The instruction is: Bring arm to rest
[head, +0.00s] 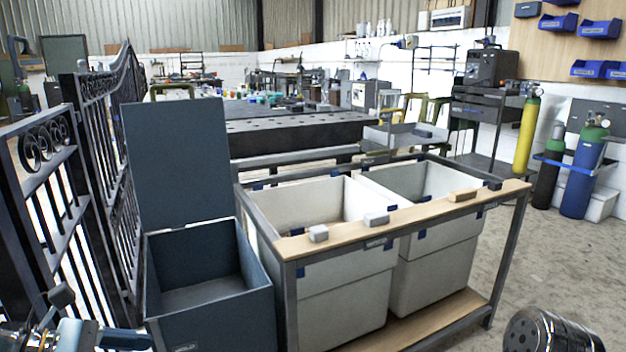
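No object is seen held.
A blue-grey box (262,305) with its lid (178,160) raised stands ahead. Right of it is a cart (288,245) with two white bins (345,305) and several small blocks on its wooden rail. An iron gate (95,165) stands left.

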